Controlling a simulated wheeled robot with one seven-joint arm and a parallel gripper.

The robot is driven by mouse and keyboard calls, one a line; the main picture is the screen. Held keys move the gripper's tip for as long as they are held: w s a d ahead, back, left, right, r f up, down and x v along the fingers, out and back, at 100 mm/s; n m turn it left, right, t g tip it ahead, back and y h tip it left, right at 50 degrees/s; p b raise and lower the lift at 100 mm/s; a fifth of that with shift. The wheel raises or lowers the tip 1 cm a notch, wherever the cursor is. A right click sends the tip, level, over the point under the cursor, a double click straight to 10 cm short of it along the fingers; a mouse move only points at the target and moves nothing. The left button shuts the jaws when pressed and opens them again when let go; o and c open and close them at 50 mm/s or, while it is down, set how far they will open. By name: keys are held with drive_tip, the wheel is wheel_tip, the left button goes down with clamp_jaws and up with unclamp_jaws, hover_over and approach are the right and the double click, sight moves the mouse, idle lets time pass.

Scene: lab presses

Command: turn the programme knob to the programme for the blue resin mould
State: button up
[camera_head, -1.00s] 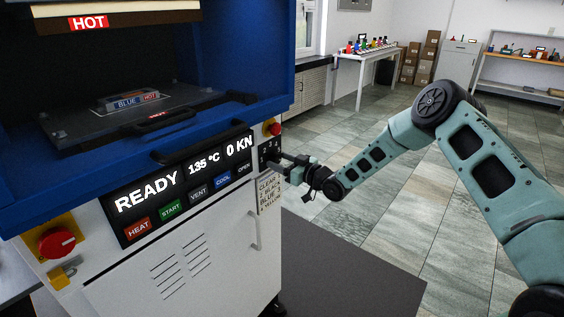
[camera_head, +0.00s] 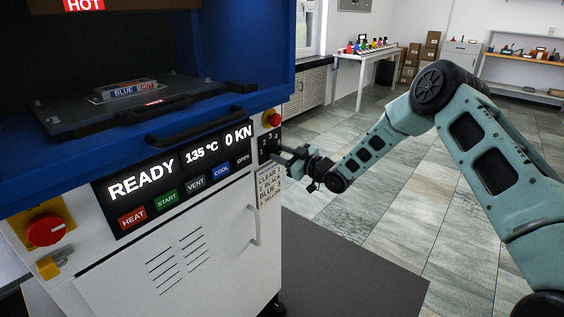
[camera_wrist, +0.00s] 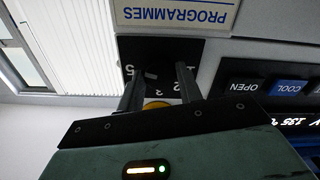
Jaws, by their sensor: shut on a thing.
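The programme knob is mostly hidden by my gripper; a yellow round part (camera_wrist: 157,105), seemingly the knob, shows between the fingers in the wrist view. It sits on a black dial plate (camera_wrist: 150,58) with white numerals, upside down there. My gripper (camera_head: 284,155) is shut on the knob at the right end of the press's front panel. The pointer's setting cannot be told. A programme card (camera_head: 269,192) below the dial lists CLEAR, BLACK, BLUE and YELLOW; BLUE appears beside 3. The mould (camera_head: 126,90), labelled BLUE and HOT, lies inside the press.
The display (camera_head: 180,165) reads READY, 135 °C, 0 KN, with buttons beneath. A red stop button (camera_head: 271,119) is just above the dial. A big red switch (camera_head: 46,231) is at the left. A table with coloured items (camera_head: 368,53) stands far behind; the floor at right is clear.

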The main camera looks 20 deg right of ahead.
drive_tip(key=n+b, duration=0.1)
drive_tip(key=b, duration=0.1)
drive_tip(key=n+b, duration=0.2)
drive_tip(key=shift+f, duration=0.3)
drive_tip(key=shift+r+n+b, duration=0.15)
drive_tip(key=shift+n+b, duration=0.65)
drive_tip(key=shift+b, duration=0.15)
drive_tip(key=shift+r, duration=0.1)
drive_tip(key=o, duration=1)
drive_tip(key=b+v, duration=0.2)
drive_tip(key=v, duration=1.5)
drive_tip(key=shift+s+d+r, duration=0.1)
drive_tip(key=shift+s+d, duration=0.05)
